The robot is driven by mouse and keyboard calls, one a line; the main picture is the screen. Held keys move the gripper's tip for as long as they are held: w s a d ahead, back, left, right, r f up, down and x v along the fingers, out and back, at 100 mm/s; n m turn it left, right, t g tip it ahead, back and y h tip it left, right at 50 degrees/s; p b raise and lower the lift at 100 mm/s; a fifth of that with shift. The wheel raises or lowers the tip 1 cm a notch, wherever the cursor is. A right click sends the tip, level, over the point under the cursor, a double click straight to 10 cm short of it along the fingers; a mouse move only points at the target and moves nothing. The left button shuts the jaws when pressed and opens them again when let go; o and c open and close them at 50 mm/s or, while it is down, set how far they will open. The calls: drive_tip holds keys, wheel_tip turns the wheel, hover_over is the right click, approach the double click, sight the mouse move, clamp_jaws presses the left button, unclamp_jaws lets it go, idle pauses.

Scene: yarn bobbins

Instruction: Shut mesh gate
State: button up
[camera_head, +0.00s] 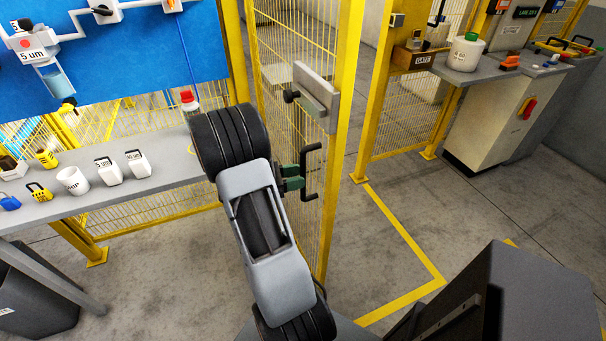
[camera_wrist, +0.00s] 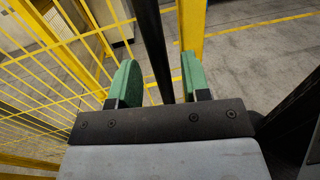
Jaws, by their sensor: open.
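The mesh gate (camera_head: 345,100) has a yellow frame and yellow wire mesh. It stands open, with a gap between its free edge and the fixed yellow post (camera_head: 375,100) to the right. A black bar handle (camera_head: 312,180) is on its free edge, below a grey latch plate (camera_head: 316,95). My gripper (camera_head: 293,178) has green fingers and is at the handle. In the wrist view my gripper (camera_wrist: 160,78) is open, and the black handle bar (camera_wrist: 153,45) runs between the fingers, with gaps at both sides. Whether a finger touches it is unclear.
A grey bench (camera_head: 100,192) with white containers and padlocks stands left, before a blue board (camera_head: 130,50). A grey cabinet (camera_head: 490,120) with a red switch stands right. The floor between gate and cabinet is clear, with yellow lines (camera_head: 400,230).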

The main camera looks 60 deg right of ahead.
drive_tip(key=shift+x, duration=1.2)
drive_tip(key=shift+c, duration=0.3)
clamp_jaws()
